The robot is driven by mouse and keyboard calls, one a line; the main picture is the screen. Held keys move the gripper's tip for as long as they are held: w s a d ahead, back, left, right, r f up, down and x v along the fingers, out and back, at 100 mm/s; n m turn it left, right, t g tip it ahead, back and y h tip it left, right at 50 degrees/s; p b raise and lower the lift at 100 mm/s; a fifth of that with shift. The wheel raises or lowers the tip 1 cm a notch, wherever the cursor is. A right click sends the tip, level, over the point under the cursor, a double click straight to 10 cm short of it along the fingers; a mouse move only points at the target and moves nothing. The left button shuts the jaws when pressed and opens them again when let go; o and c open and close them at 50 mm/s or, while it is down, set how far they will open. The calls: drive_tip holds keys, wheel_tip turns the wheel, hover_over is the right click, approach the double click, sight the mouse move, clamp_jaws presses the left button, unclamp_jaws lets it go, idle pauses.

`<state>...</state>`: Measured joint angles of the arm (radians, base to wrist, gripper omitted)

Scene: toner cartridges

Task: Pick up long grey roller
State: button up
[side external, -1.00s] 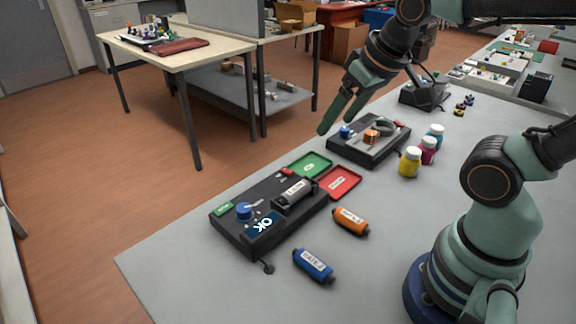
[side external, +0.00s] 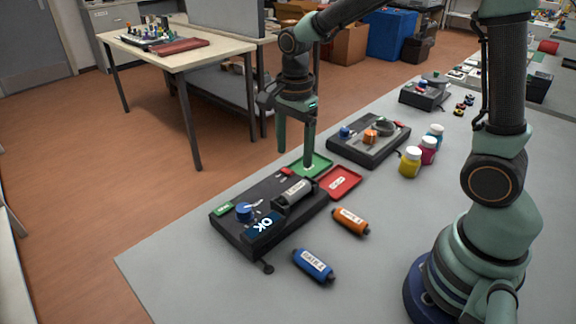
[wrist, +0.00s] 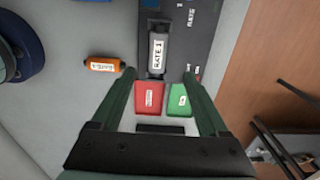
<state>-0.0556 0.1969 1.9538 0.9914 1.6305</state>
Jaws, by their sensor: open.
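In the wrist view the roller (wrist: 158,50) points lengthwise away from me, just beyond the fingertips. My gripper (side external: 295,157) points down with its fingers apart and empty, above the far end of the tester, near the roller. In the wrist view my gripper (wrist: 159,74) has one finger to each side of the roller's line, not touching it.
A green tray (side external: 318,163) and a red tray (side external: 341,183) sit beyond the tester. An orange cartridge (side external: 351,221) and a blue cartridge (side external: 314,265) lie on the grey table. Another device (side external: 369,140) and small bottles (side external: 411,161) stand farther back.

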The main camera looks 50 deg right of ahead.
sight(295, 188)
drive_tip(key=f, duration=1)
drive_tip(key=shift+s+f, duration=0.2)
drive_tip(key=shift+f, duration=0.1)
clamp_jaws()
